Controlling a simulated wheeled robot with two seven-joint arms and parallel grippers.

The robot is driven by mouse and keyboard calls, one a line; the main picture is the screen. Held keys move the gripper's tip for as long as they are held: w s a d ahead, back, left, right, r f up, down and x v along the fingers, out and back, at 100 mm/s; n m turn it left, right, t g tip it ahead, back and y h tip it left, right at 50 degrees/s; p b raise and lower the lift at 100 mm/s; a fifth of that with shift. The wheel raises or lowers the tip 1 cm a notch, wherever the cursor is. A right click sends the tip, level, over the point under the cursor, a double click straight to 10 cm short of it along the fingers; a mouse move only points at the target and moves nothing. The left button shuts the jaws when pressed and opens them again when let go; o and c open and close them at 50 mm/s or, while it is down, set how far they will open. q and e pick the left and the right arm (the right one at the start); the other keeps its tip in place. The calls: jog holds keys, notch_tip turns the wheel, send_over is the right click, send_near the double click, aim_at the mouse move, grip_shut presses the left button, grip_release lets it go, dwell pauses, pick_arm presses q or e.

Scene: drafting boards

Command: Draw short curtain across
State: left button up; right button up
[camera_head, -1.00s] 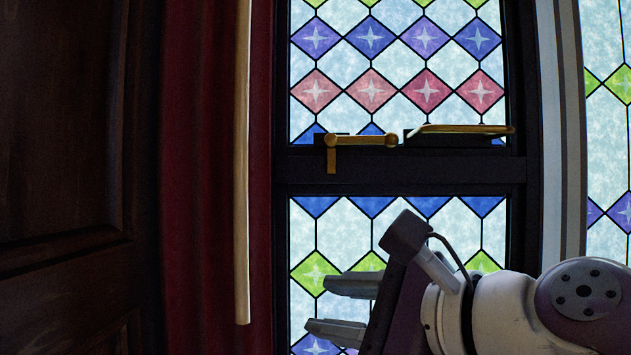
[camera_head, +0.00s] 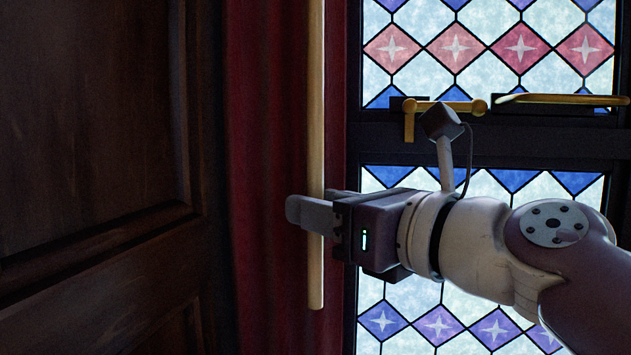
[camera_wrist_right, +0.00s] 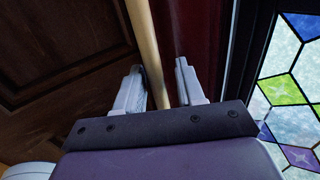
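A dark red curtain (camera_head: 262,120) hangs in folds at the left edge of the stained-glass window (camera_head: 470,45). A long pale wooden pole (camera_head: 316,95) hangs upright in front of it, its lower end free. My right gripper (camera_head: 316,208) reaches in from the right, near the pole's lower part. One finger crosses in front of the pole. In the right wrist view, the pole (camera_wrist_right: 143,35) runs between the two open fingers (camera_wrist_right: 158,70), closer to the left finger, with a gap to the right one. My left gripper is not in view.
A dark wooden panel (camera_head: 90,130) stands left of the curtain. Brass window handles (camera_head: 440,106) stick out from the dark window frame above my right wrist. The space in front of the lower panes is partly filled by my right arm.

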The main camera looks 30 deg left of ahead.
jog(key=shift+a, duration=0.5)
jog(key=shift+c, duration=1.2)
jog(key=shift+a, duration=0.1)
grip_shut()
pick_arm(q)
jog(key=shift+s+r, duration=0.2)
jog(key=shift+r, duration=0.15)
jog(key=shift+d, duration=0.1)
